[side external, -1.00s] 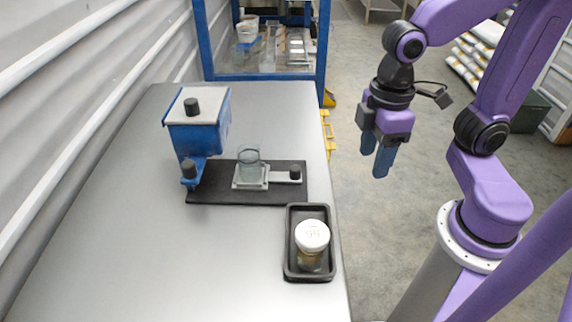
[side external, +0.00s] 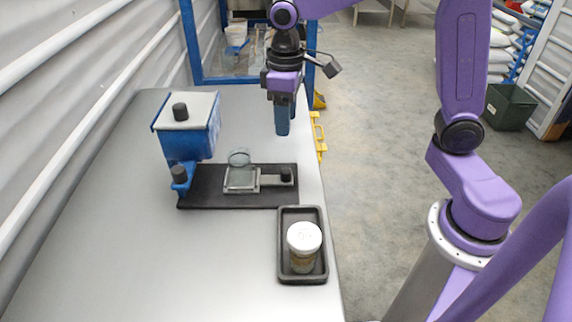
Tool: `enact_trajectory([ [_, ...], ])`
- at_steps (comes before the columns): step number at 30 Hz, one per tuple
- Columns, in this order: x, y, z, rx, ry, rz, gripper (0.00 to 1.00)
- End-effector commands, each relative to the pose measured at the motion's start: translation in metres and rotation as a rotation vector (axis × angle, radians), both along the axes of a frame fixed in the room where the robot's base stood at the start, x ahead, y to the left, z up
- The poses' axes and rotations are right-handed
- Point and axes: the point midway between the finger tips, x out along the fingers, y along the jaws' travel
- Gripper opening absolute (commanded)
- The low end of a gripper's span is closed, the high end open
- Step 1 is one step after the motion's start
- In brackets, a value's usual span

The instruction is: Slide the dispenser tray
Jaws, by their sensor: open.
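The dispenser tray (side external: 242,179) is a light grey sliding plate with a clear round cup (side external: 239,160) on it and a bar ending in a black knob (side external: 286,174) at its right. It lies on a black base (side external: 215,195) on the table. The blue hopper (side external: 187,137) with a pale lid and black lid knob (side external: 180,111) stands at the base's left end, the tray to its right. My gripper (side external: 282,132) is open and empty, fingers pointing down, above the table's right side, behind the black knob in the picture. The gap between its fingers is hard to see from this side.
A black tray (side external: 282,266) holding a white-lidded jar (side external: 304,240) sits near the table's right edge, in front of the base. A blue frame (side external: 190,45) stands beyond the table's far end. The metal table (side external: 150,260) is clear at the front left.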

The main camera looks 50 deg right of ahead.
Motion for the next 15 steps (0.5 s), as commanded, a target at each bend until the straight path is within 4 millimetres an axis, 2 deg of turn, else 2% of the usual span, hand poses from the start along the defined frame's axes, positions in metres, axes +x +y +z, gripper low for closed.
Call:
enact_trajectory([
  [3, -0.001, -0.001, -0.024, -0.003, 0.004, 0.000, 0.55],
  [15, -0.001, 0.000, -0.099, -0.003, 0.005, 0.000, 0.55],
])
